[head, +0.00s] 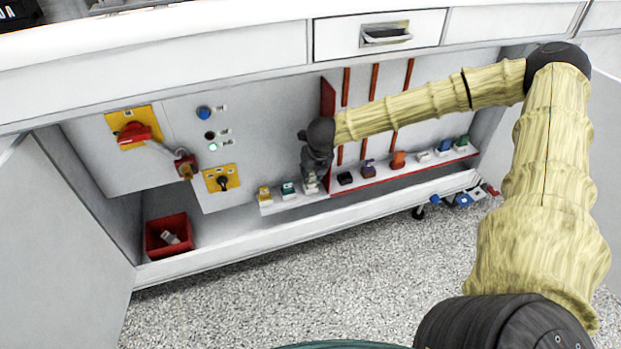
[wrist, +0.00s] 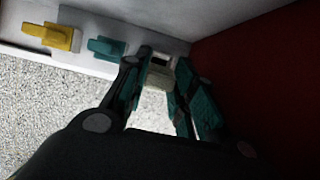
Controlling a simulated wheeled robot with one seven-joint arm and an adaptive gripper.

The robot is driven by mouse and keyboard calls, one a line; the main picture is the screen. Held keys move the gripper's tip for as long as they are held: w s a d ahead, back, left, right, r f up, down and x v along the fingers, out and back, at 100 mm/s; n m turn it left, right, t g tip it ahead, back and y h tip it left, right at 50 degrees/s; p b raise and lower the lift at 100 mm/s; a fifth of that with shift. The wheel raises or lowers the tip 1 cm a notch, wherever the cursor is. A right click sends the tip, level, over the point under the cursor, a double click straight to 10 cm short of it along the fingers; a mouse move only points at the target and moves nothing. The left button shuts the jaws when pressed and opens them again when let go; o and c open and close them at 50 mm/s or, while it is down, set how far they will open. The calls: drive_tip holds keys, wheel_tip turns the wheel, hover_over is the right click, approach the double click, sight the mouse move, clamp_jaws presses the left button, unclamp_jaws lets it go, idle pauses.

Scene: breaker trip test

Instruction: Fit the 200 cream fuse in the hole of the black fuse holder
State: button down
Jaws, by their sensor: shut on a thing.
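My gripper (head: 313,170) points down at the shelf, just left of the red partition. It is shut on a pale cream piece (head: 311,185), which I take to be the cream fuse. In the wrist view the cream piece (wrist: 158,72) shows between the fingertips, partly hidden by them. I cannot read its number, nor tell if it touches the shelf. A small black block (head: 345,178), which looks like the black fuse holder, sits on the shelf right of the partition. Its hole is too small to make out. The wrist view does not show it.
A yellow fuse (head: 265,194) and a teal fuse (head: 289,189) stand left of my gripper. The red partition (head: 327,98) is close on the right. Purple (head: 368,168) and orange (head: 398,160) pieces stand beyond the black block. A red bin (head: 158,246) is at lower left.

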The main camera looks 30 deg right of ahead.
drive_tip(key=shift+w+d+f, duration=0.1)
drive_tip(key=shift+w+d, duration=0.1)
drive_tip(key=shift+w, duration=0.15)
drive_tip(key=shift+b+x, duration=0.8)
drive_tip(key=shift+x, duration=0.9)
drive_tip(key=shift+f, duration=0.1)
drive_tip(key=c, duration=1.2)
unclamp_jaws()
drive_tip(key=shift+f+b, duration=0.2)
drive_tip(key=shift+b, duration=0.4)
drive_tip(key=p+v, duration=0.5)
drive_tip(key=v, duration=0.6)
drive_tip(key=shift+a, duration=0.15)
drive_tip(key=shift+a+f, duration=0.1)
